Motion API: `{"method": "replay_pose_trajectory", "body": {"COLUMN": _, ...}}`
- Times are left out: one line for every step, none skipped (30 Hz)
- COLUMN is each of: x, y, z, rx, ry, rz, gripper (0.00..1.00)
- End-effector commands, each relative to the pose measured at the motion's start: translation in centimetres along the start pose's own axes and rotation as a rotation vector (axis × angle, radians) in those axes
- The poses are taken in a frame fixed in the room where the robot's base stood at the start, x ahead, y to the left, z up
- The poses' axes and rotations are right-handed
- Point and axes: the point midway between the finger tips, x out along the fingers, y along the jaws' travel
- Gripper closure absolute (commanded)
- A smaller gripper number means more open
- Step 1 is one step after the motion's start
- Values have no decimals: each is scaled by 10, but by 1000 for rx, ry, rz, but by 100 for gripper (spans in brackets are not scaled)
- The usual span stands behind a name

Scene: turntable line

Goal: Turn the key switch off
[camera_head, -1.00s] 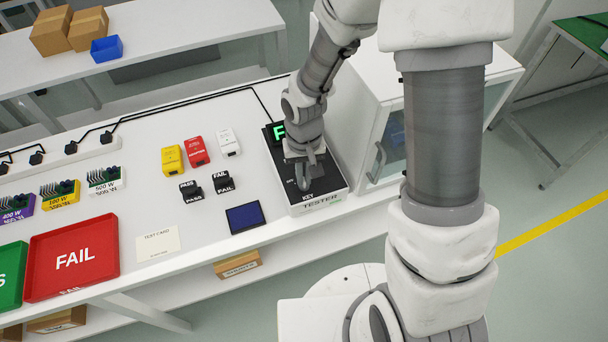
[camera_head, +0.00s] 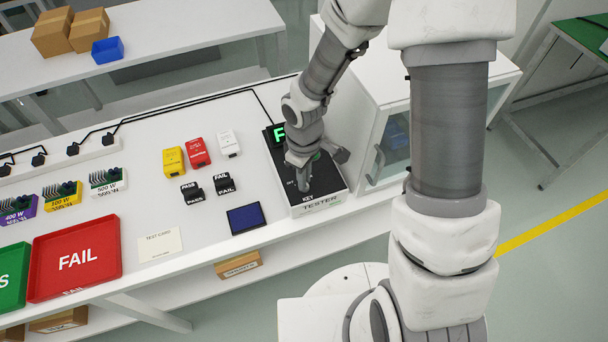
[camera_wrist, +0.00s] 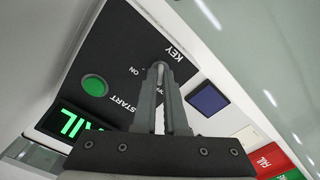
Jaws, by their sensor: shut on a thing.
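The tester (camera_head: 320,204) is a white box with a black top at the bench's right end. My gripper (camera_head: 303,186) points down onto this top beside the KEY label. In the wrist view, my gripper (camera_wrist: 160,72) has its two fingers closed together on the small key switch (camera_wrist: 159,67), which they mostly hide. The KEY and ON lettering shows beside the fingertips. A green START button (camera_wrist: 95,85) lies left of the fingers. The tester display (camera_wrist: 75,124) shows green letters, partly cut off. I cannot tell the key's exact angle.
A glass-doored cabinet (camera_head: 385,150) stands close right of the tester. A dark blue pad (camera_head: 244,218), PASS and FAIL blocks, and yellow, red and white units lie to the left. A red FAIL tray (camera_head: 105,243) is further left.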

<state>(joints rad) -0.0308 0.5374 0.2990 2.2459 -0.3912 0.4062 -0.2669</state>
Motion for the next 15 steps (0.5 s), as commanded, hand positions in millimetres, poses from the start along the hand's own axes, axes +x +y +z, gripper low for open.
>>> {"method": "replay_pose_trajectory", "body": {"x": -1, "y": 0, "z": -1, "rx": -17, "ry": 2, "rz": 1, "gripper": 100}}
{"method": "replay_pose_trajectory", "body": {"x": -1, "y": 0, "z": -1, "rx": -28, "ry": 2, "rz": 1, "gripper": 100}}
{"method": "replay_pose_trajectory", "body": {"x": -1, "y": 0, "z": -1, "rx": -42, "ry": 2, "rz": 1, "gripper": 100}}
{"method": "replay_pose_trajectory", "body": {"x": -1, "y": 0, "z": -1, "rx": -49, "ry": 2, "rz": 1, "gripper": 100}}
{"method": "replay_pose_trajectory", "body": {"x": -1, "y": 0, "z": -1, "rx": -56, "ry": 2, "rz": 1, "gripper": 100}}
{"method": "replay_pose_trajectory", "body": {"x": -1, "y": 0, "z": -1, "rx": -65, "ry": 2, "rz": 1, "gripper": 100}}
{"method": "replay_pose_trajectory", "body": {"x": -1, "y": 0, "z": -1, "rx": -70, "ry": 2, "rz": 1, "gripper": 100}}
{"method": "replay_pose_trajectory", "body": {"x": -1, "y": 0, "z": -1, "rx": -74, "ry": 2, "rz": 2, "gripper": 100}}
{"method": "replay_pose_trajectory", "body": {"x": -1, "y": 0, "z": -1, "rx": -79, "ry": 2, "rz": 2, "gripper": 100}}
{"method": "replay_pose_trajectory", "body": {"x": -1, "y": 0, "z": -1, "rx": -81, "ry": 2, "rz": 2, "gripper": 100}}
{"method": "replay_pose_trajectory", "body": {"x": -1, "y": 0, "z": -1, "rx": -83, "ry": 2, "rz": 2, "gripper": 100}}
{"method": "replay_pose_trajectory", "body": {"x": -1, "y": 0, "z": -1, "rx": -84, "ry": 2, "rz": 2, "gripper": 100}}
{"method": "replay_pose_trajectory", "body": {"x": -1, "y": 0, "z": -1, "rx": -85, "ry": 2, "rz": 2, "gripper": 100}}
{"method": "replay_pose_trajectory", "body": {"x": -1, "y": 0, "z": -1, "rx": -85, "ry": 2, "rz": 2, "gripper": 100}}
{"method": "replay_pose_trajectory", "body": {"x": -1, "y": 0, "z": -1, "rx": -86, "ry": 2, "rz": 2, "gripper": 100}}
